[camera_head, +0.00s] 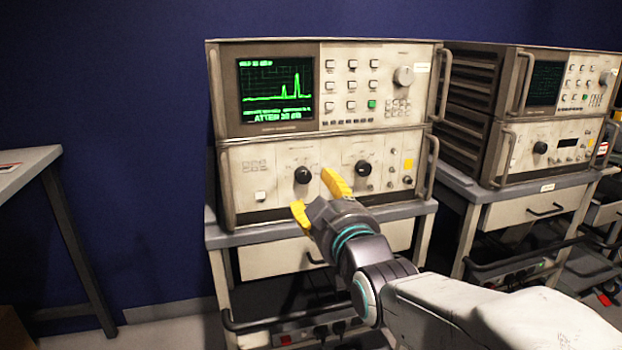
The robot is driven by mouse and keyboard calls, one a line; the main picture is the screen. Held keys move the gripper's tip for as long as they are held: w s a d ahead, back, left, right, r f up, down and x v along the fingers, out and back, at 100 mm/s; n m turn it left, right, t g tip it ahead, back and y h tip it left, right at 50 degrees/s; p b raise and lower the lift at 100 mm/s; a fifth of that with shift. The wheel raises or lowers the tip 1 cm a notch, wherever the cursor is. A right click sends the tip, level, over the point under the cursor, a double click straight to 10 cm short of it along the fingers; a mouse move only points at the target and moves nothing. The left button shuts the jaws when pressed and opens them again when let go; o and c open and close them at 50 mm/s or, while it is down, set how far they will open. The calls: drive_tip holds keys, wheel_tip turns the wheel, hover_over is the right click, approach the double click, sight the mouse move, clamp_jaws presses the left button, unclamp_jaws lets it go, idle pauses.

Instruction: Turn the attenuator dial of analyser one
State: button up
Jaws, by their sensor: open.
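The nearer analyser (325,142) stands on a cart in the middle, with a lit green trace and a line starting "ATTEN" on its screen (276,92). Its lower panel has a left black dial (302,175) and a right black dial (363,168). Their labels are too small to read, so I cannot tell which is the attenuator dial. My gripper (311,190) is open and empty, its yellow fingers pointing at the lower panel. The fingertips show just below and right of the left dial. I cannot tell the remaining depth gap. The gripper hides part of the panel's lower edge.
A second analyser (560,140) stands on another cart at the right. A grey bench (25,170) is at the left edge. Metal handles (445,85) stick out from the nearer analyser's sides. The cart top (225,236) juts out below the panel.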

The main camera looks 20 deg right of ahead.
sight(305, 178)
drive_tip(key=w+f+g+p, duration=0.2)
drive_tip(key=w+f+p, duration=0.2)
drive_tip(key=f+p, duration=0.1)
drive_tip(key=shift+w+r+m+t+b, duration=0.1)
drive_tip(key=shift+w+r+m+t, duration=0.4)
drive_tip(key=shift+w, duration=0.7)
drive_tip(key=shift+w+r+m+t+b, duration=0.15)
drive_tip(key=shift+w+r+m+t, duration=0.15)
drive_tip(key=shift+w+r+m, duration=0.65)
drive_tip(key=shift+w+r+m+t+b, duration=0.1)
drive_tip(key=shift+w+r+m+t, duration=0.25)
drive_tip(key=shift+w, duration=1.05)
drive_tip(key=shift+r, duration=0.15)
clamp_jaws()
drive_tip(key=shift+b, duration=0.65)
drive_tip(key=shift+m+b, duration=0.3)
drive_tip(key=shift+m, duration=0.2)
